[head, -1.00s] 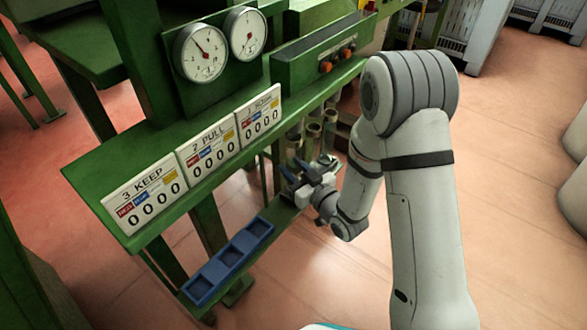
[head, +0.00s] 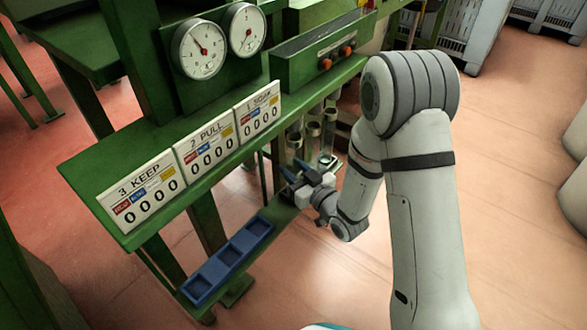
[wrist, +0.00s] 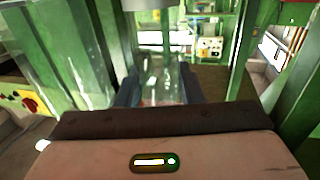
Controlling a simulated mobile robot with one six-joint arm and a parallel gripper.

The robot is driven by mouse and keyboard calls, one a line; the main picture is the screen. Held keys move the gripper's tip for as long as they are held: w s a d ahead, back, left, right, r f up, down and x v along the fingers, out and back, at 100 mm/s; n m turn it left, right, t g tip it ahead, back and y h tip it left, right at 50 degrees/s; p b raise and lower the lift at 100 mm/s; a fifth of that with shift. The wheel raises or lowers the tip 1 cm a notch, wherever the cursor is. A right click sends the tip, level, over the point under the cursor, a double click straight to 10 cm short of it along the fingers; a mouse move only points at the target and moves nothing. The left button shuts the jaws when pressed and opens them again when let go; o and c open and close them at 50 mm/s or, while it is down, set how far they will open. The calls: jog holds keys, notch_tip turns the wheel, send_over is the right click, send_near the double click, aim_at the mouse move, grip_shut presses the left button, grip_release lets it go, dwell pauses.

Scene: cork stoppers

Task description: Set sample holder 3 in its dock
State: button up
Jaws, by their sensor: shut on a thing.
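My gripper (head: 300,184) is low in front of the green bench, beside several clear glass cylinders (head: 313,130) with pale rims. In the wrist view my gripper (wrist: 155,92) is shut on a clear glass cylinder (wrist: 160,70) with a grey-white top. It appears upright, and its lower end is hidden behind the wrist. I cannot read a number on it. A blue tray (head: 190,283) with three square recesses lies on a low green ledge to the left of my gripper. The recesses look empty.
Signs reading 3 KEEP (head: 140,200), 2 PULL (head: 207,147) and 1 SOAK (head: 258,115) line the green bench's front edge (head: 100,225) above the tray. Two gauges (head: 200,48) and a box with orange knobs (head: 325,62) stand behind. Floor at the lower middle is clear.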

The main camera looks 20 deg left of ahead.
jog(key=shift+f+b, duration=0.7)
jog(key=shift+b, duration=0.15)
dwell(0.3)
jog(key=o, duration=1.1)
jog(key=p+v, duration=0.1)
jog(key=v, duration=0.6)
jog(key=shift+s+d+p, duration=0.2)
jog(key=shift+d+p, duration=0.1)
jog(key=shift+d, duration=0.05)
